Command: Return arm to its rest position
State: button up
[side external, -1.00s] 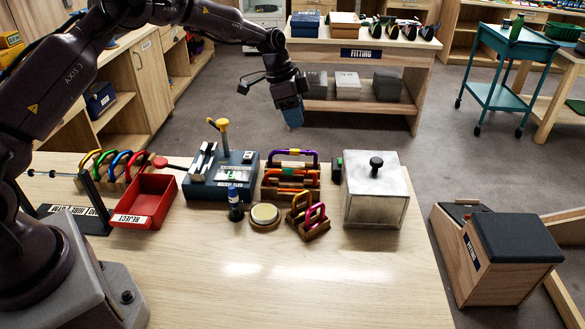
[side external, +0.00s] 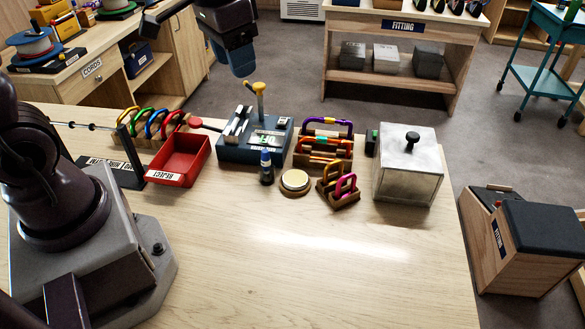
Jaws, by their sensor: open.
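My gripper (side external: 239,62) is at the top of the side external view, left of centre, pointing down. It hangs in the air above the far edge of the workbench (side external: 300,260), with bluish fingers at its lower end. It is open, and nothing is seen held in it. The wrist is cut off by the top of the picture. My arm's base stands at the left of the bench.
Below my gripper stands a blue test device (side external: 254,150) with a yellow-topped post (side external: 259,90). Around it are a red reject tray (side external: 180,160), colored carabiners (side external: 155,122), a carabiner rack (side external: 325,145) and a metal box (side external: 408,175). The front bench is clear.

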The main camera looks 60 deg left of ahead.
jog(key=s+d+r+t, duration=0.2)
jog(key=s+r, duration=0.3)
jog(key=s, duration=0.6)
jog(key=shift+d+t, duration=0.15)
jog(key=shift+t, duration=0.75)
